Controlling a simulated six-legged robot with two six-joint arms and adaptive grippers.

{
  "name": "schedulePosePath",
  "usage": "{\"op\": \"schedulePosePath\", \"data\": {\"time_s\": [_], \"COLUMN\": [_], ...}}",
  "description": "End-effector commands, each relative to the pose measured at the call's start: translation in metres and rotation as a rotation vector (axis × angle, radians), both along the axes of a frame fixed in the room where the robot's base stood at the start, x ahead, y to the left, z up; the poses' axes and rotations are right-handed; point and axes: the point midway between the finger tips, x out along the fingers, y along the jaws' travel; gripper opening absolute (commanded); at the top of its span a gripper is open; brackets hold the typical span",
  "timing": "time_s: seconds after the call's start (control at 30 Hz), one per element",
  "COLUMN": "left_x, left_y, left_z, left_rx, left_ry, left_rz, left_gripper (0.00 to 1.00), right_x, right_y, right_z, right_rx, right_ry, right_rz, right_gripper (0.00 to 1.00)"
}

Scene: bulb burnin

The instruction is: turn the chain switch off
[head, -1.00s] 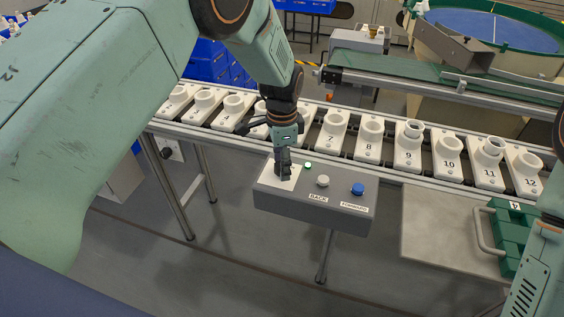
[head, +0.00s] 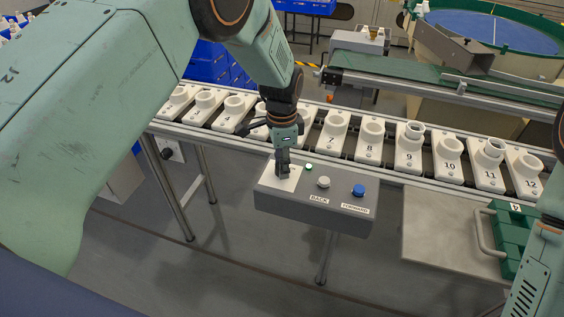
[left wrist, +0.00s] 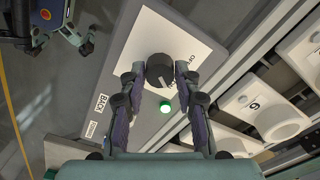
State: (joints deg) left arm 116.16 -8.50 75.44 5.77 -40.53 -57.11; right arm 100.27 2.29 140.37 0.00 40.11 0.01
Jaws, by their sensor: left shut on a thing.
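The control box (head: 330,203) stands in front of the row of numbered sockets. On its left end is a white plate, and in the left wrist view a dark round knob (left wrist: 160,70) with a light pointer line sits on that plate (left wrist: 190,42). Lettering shows beside the knob, partly hidden. My left gripper (head: 283,172) is over the plate. In the left wrist view its fingers (left wrist: 160,76) are closed on both sides of the knob. A green lamp (left wrist: 166,107) beside the knob is lit. My right arm shows at the right edge; its gripper is out of view.
A white button (head: 323,182) labelled BACK and a blue button (head: 358,190) labelled FORWARD are on the same box. Numbered white sockets (head: 370,145) run behind it. A grey table (head: 450,222) with a green case (head: 515,235) stands to the right.

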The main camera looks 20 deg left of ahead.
Motion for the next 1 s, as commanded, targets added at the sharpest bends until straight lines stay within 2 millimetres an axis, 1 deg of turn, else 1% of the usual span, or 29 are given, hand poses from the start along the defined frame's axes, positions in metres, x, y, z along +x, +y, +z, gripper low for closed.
{"op": "schedulePosePath", "data": {"time_s": [0.17, 0.37, 0.7, 1.0], "left_x": [-0.001, -0.002, -0.002, -0.002], "left_y": [0.001, 0.001, 0.002, 0.002], "left_z": [0.001, 0.001, 0.001, 0.000], "left_rx": [0.002, 0.002, 0.003, 0.005], "left_ry": [0.005, 0.006, 0.006, 0.006], "left_rz": [0.038, 0.154, 0.466, 0.751], "left_gripper": [0.00, 0.00, 0.00, 0.00], "right_x": [0.000, 0.000, 0.000, 0.000], "right_y": [0.000, 0.000, 0.000, 0.000], "right_z": [0.004, 0.013, 0.028, 0.036], "right_rx": [0.000, 0.000, 0.000, 0.000], "right_ry": [0.000, 0.000, 0.000, 0.000], "right_rz": [0.000, 0.000, 0.000, 0.000], "right_gripper": [0.35, 0.35, 0.35, 0.35]}}
